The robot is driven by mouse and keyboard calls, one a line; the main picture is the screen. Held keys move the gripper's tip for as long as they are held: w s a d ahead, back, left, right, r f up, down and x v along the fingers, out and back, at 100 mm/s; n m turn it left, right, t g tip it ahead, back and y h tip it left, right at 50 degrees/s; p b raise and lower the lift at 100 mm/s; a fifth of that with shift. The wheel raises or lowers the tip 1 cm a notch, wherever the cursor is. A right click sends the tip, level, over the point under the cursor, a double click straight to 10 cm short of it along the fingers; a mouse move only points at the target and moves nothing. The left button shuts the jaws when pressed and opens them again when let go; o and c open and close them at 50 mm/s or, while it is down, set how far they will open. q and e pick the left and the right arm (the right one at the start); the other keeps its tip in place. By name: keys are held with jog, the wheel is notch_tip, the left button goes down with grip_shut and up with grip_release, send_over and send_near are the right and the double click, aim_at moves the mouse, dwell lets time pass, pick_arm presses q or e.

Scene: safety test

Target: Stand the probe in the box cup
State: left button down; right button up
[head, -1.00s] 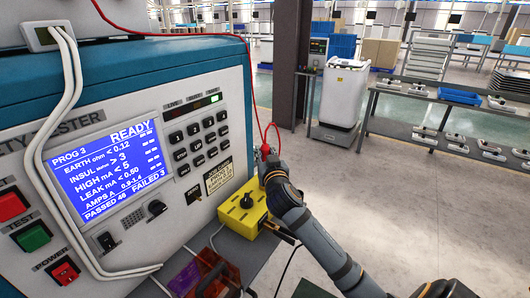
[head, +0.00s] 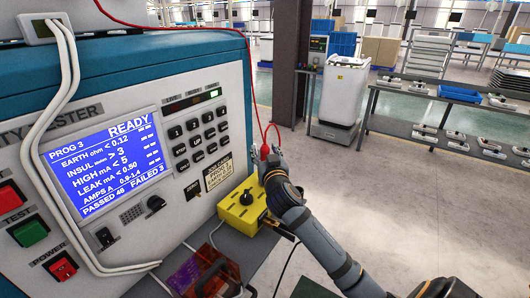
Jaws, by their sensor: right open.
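The yellow box (head: 240,209) with a black knob sits on the bench beside the tester. Its cup cannot be made out; my right arm covers the box's right side. A red lead (head: 247,70) hangs from above and loops down to my right gripper. The red probe end (head: 265,134) shows just above the fingers; the rest of the probe is hidden. My right gripper (head: 267,153) is open, pointing away from me above the box's far right corner, around or right beside the probe. I cannot tell whether the probe stands in the cup. My left gripper is out of view.
The blue and white safety tester (head: 215,80) fills the left, its screen reading READY. A dark red, clear-sided item (head: 205,275) lies on the bench in front of the box. A shelf rack (head: 450,110) stands far right, beyond open floor.

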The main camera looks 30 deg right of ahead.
jog(key=v, duration=1.2)
